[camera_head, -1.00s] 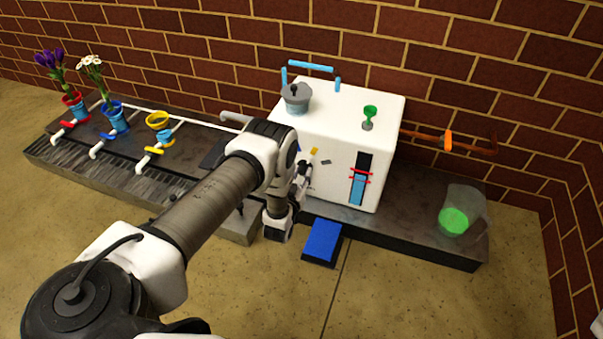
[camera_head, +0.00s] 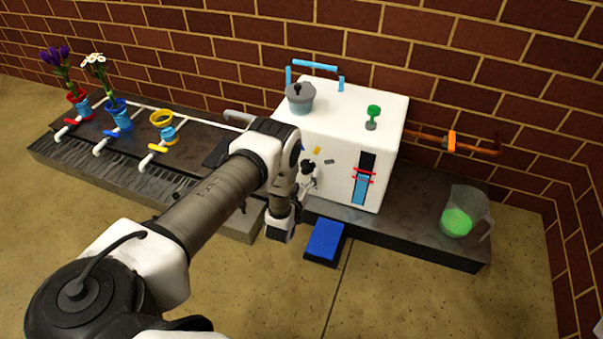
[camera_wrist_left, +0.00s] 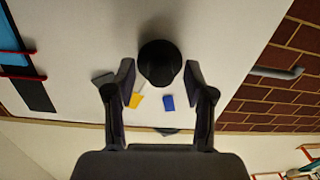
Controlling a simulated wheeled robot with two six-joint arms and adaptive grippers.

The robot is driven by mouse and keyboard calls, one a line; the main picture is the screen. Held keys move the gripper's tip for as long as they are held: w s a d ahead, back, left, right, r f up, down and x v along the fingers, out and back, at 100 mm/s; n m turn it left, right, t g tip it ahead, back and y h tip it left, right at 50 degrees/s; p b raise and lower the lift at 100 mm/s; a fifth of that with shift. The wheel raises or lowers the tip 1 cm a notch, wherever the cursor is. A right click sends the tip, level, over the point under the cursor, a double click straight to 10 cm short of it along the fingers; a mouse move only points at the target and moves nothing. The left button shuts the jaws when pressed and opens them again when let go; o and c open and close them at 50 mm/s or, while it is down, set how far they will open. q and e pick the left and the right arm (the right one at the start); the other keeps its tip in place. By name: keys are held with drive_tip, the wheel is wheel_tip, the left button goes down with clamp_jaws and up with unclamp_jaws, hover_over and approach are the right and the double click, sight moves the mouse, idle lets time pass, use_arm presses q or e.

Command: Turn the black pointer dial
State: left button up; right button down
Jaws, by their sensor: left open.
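The black dial (camera_wrist_left: 160,62) is a round knob on the front of the white box (camera_head: 343,115). In the wrist view it sits between the two fingers of my left gripper (camera_wrist_left: 158,80), with a gap on each side. The fingers are open. In the head view my left gripper (camera_head: 309,174) is at the box's front face, and the dial is hard to make out behind it. Yellow (camera_wrist_left: 137,100), blue (camera_wrist_left: 168,102) and grey (camera_wrist_left: 103,78) marks lie around the dial. My right gripper is out of view.
A grey pot (camera_head: 300,98) and a green knob (camera_head: 373,113) are on the box top. A blue pedal (camera_head: 325,240) lies in front. A jug with green contents (camera_head: 458,220) stands right. Flower pots and taps line the left ledge (camera_head: 90,170). A brick wall is behind.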

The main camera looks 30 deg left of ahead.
use_arm(q)
drive_tip(key=v, duration=1.1)
drive_tip(key=shift+s, duration=0.3)
drive_tip(key=shift+d, duration=0.1)
